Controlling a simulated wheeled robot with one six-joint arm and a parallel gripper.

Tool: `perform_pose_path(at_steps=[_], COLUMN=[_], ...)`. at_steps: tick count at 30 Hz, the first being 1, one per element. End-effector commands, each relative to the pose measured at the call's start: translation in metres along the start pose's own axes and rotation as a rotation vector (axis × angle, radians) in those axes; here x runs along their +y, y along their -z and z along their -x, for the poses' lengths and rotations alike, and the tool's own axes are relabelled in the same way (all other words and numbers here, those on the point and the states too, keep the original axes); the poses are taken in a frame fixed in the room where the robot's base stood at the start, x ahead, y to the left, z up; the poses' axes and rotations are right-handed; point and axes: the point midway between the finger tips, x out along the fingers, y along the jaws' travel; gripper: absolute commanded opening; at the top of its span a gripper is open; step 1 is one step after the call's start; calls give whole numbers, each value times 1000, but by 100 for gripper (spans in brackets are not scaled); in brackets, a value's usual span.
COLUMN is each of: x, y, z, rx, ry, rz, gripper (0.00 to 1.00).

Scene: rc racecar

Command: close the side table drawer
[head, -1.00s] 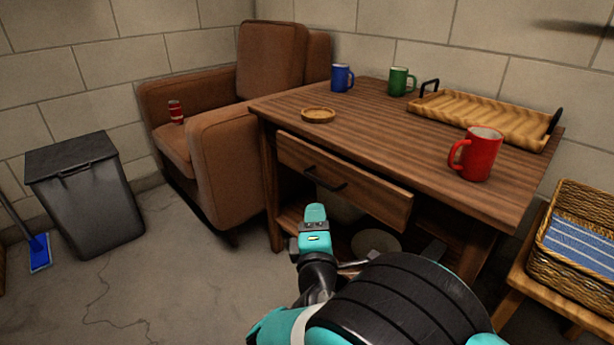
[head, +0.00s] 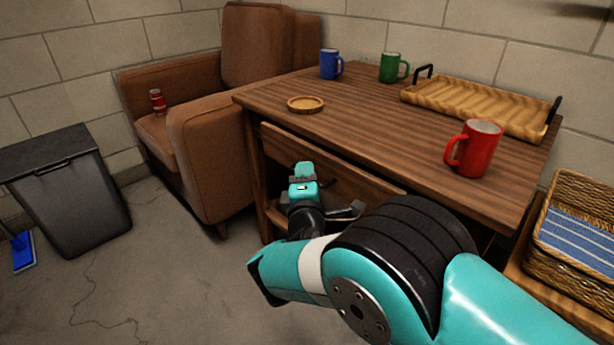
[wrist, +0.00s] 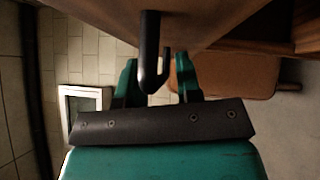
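The side table (head: 375,118) is brown wood, and its drawer front (head: 345,178) shows below the tabletop edge. How far the drawer stands out is hard to tell. My gripper (head: 304,170) is at the drawer front and hides its handle in the head view. In the wrist view, the dark handle (wrist: 150,50) hangs from the wooden drawer front, between the two teal fingers of my gripper (wrist: 158,75). The fingers are apart, with room beside the handle. Whether either finger touches it is unclear.
On the tabletop are a red mug (head: 478,150), a blue mug (head: 330,64), a green mug (head: 392,67), a round coaster (head: 305,104) and a wooden tray (head: 475,104). A brown armchair (head: 205,155) stands left, beside a dark bin (head: 65,195). A wicker basket (head: 575,265) is right.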

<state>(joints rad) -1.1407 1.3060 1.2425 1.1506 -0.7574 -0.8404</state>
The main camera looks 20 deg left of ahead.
Motion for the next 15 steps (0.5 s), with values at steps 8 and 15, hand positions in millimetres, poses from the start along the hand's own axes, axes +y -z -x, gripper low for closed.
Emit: perform_pose_path(at_steps=[8,15], x=[0,-6], y=[-1,-23], z=[0,-21], rx=[-1,-7], ry=[0,3], rz=[0,0], gripper=[0,0])
